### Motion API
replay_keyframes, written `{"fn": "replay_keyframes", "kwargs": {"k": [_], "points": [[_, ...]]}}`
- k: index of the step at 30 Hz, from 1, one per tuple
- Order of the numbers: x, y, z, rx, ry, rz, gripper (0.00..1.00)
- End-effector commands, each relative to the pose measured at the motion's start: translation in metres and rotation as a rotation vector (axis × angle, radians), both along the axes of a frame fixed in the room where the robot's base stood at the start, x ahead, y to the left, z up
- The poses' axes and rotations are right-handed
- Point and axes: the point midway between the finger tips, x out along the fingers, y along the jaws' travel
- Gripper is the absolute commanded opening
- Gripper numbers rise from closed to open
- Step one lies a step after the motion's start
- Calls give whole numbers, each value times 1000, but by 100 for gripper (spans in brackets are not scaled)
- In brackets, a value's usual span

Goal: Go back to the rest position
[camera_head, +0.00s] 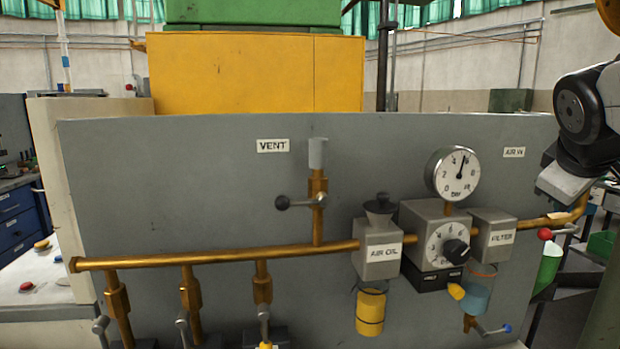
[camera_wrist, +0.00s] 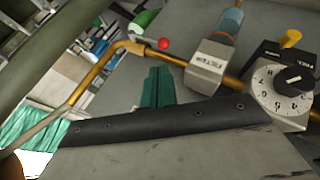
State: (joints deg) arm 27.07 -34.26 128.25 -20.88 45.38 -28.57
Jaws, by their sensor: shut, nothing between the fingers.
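My gripper (camera_wrist: 157,87) shows in the wrist view as teal fingers together beyond a dark bar, with nothing held between them. In the head view my arm is at the right edge, in front of the right end of the grey panel (camera_head: 200,190); the fingers cannot be made out there. The panel carries a copper pipe (camera_head: 220,257), a round pressure gauge (camera_head: 453,173), a regulator with a dial (camera_head: 428,215), an AIR OIL unit (camera_head: 377,255) and a FILTER unit (camera_head: 493,238). The filter also shows in the wrist view (camera_wrist: 208,65).
A VENT valve lever (camera_head: 297,202) sticks out from the panel. A red-knobbed lever (camera_head: 545,234) is near my arm; its red knob shows in the wrist view (camera_wrist: 163,43). A yellow cabinet (camera_head: 240,75) stands behind the panel. Blue drawers (camera_head: 18,215) are at the left.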

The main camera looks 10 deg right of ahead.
Motion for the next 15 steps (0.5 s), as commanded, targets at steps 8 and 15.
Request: {"fn": "replay_keyframes", "kwargs": {"k": [8, 15], "points": [[-2, 4, 2, -2, 0, 2, 0], [-7, 7, -7, 58, -5, -57, 0]]}}
